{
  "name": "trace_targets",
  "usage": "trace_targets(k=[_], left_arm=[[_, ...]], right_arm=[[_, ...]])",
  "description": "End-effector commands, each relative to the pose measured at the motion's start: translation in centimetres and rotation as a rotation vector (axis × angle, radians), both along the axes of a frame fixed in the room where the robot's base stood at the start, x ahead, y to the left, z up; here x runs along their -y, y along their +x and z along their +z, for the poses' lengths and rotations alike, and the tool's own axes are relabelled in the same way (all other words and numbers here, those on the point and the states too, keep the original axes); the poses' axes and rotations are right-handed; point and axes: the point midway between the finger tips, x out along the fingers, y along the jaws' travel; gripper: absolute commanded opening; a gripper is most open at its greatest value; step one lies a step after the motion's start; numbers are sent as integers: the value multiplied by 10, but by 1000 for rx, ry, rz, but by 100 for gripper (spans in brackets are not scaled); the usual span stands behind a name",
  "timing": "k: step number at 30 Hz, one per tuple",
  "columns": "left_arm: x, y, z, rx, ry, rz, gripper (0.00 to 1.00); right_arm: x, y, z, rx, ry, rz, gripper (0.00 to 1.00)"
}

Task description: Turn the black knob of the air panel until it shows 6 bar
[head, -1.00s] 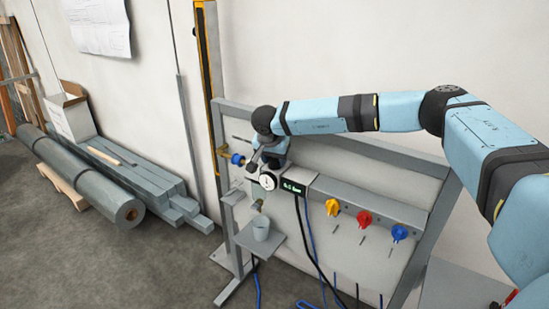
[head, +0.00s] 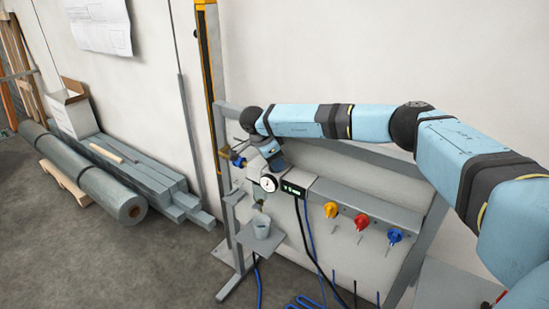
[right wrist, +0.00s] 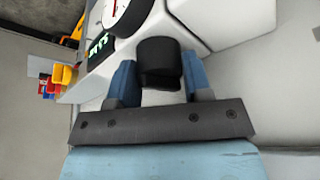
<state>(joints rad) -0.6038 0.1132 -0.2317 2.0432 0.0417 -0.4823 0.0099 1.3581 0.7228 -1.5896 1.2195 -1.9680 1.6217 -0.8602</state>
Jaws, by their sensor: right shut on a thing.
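The air panel has a white round gauge (head: 268,184) and a dark display with green figures (head: 294,190), too small to read in the head view. In the right wrist view, the black knob (right wrist: 160,62) sits between the two blue fingers of my right gripper (right wrist: 160,80), which is shut on it. Part of the gauge (right wrist: 126,12) and the display (right wrist: 100,48) show beside it, at an angle. In the head view my right gripper (head: 275,163) stands just above the gauge and hides the knob. My left gripper is not in view.
Yellow (head: 331,210), red (head: 361,221) and blue (head: 394,236) valve handles line the rail to the right. A blue handle (head: 239,161) is at the left of the frame. A grey cup (head: 262,227) stands on a small shelf below. Hoses hang beneath.

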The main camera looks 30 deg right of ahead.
Motion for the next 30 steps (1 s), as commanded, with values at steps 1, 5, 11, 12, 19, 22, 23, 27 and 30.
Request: trace_targets(k=[1, 5, 11, 12, 19, 22, 23, 27, 30], left_arm=[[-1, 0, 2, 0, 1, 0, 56], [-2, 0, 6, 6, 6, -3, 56], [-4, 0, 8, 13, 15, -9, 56], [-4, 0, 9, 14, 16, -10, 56], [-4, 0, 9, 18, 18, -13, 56], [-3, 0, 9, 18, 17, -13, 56], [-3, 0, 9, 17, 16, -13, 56], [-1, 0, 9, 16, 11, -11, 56], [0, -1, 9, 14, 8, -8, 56]], right_arm=[[1, 1, 2, 0, 0, -32, 22], [0, 1, 2, 0, 0, -104, 22], [1, 1, 1, 1, 0, -175, 22], [1, 1, 1, 1, 0, -183, 22], [1, 1, 1, 1, 0, -206, 22], [1, 1, 1, 1, 0, -207, 22], [1, 1, 1, 1, 0, -207, 22], [1, 1, 1, 1, 0, -206, 22], [1, 1, 1, 1, 0, -206, 57]])
